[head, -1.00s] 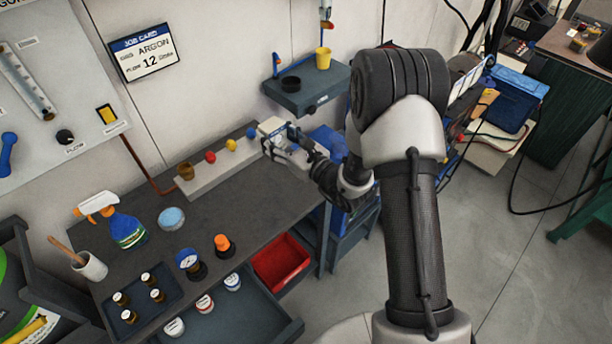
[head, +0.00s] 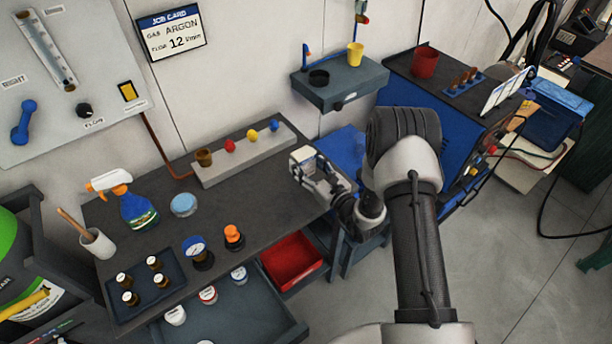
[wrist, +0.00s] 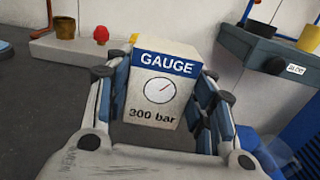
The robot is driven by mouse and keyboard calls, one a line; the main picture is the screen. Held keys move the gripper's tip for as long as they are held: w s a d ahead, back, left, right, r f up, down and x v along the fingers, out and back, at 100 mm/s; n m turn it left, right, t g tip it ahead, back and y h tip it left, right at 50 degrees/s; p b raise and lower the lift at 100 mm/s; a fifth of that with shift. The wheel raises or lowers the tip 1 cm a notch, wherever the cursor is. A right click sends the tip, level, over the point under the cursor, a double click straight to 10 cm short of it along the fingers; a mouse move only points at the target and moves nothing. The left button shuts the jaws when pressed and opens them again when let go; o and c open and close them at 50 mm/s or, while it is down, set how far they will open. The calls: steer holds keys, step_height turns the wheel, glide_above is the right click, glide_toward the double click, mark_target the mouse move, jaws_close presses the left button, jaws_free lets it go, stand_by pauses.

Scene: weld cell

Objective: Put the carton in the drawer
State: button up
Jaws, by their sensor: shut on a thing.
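The carton (wrist: 158,92) is a white box with a blue band reading GAUGE and 300 bar below a dial picture. My gripper (head: 312,172) is shut on it, with fingers on both sides in the wrist view. In the head view the carton (head: 303,155) shows small at the gripper's tip, over the right end of the dark workbench. The grey drawer (head: 262,322) stands open below the bench's front edge, with several white-lidded jars in it. The gripper and carton are apart from the drawer, behind and above it.
A red bin (head: 291,262) is at the drawer's back right. On the bench stand a spray bottle (head: 137,207), a tray of small bottles (head: 177,278), an orange-capped item (head: 233,238) and a ledge with coloured knobs (head: 212,175). A grey wall shelf (head: 345,92) is behind.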

mark_target(308, 175)
steer(key=shift+f+b, duration=0.6)
steer(key=shift+f, duration=1.45)
steer(key=shift+f, duration=0.15)
steer(key=o, duration=1.2)
steer(key=shift+c, duration=0.2)
